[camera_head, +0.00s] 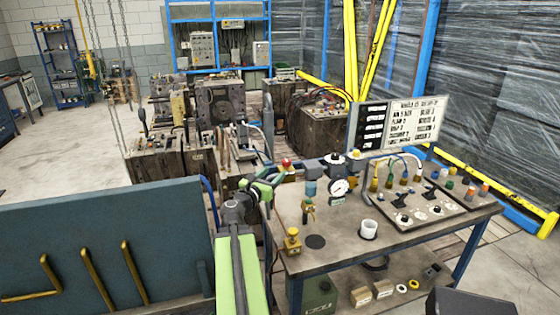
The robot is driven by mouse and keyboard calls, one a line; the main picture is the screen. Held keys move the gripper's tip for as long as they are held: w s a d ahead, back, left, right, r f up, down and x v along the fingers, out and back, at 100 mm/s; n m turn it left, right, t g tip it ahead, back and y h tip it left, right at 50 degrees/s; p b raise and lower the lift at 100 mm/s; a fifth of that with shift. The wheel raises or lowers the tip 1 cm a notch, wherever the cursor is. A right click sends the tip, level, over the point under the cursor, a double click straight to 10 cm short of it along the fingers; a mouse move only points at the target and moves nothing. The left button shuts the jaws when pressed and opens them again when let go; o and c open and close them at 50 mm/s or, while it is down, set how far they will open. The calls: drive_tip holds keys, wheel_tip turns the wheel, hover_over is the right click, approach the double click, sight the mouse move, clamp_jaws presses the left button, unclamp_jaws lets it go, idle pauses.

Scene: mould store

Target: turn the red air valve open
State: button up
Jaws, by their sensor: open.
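A small red part (287,163), apparently the red air valve, shows at the back left of the workbench (285,208). It is too small to tell which way it is turned. My arm reaches up from the bottom of the picture, with its green link left of the bench. My gripper (275,181) is open at the bench's left back edge, just in front of and below the red part. Whether its fingers touch or surround the red part cannot be told.
A pressure gauge (339,188), a white cup (368,229) and brass fittings (292,240) stand on the bench. A sign board (396,125) and a panel of knobs (420,206) are at its right. A teal panel (100,250) fills the lower left. Heavy moulds (220,105) stand behind.

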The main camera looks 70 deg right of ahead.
sight(285, 163)
drive_tip(key=d, duration=0.3)
drive_tip(key=s+d, duration=0.1)
drive_tip(key=d, duration=0.7)
drive_tip(key=shift+s+d, duration=0.15)
drive_tip(key=shift+d, duration=0.05)
clamp_jaws()
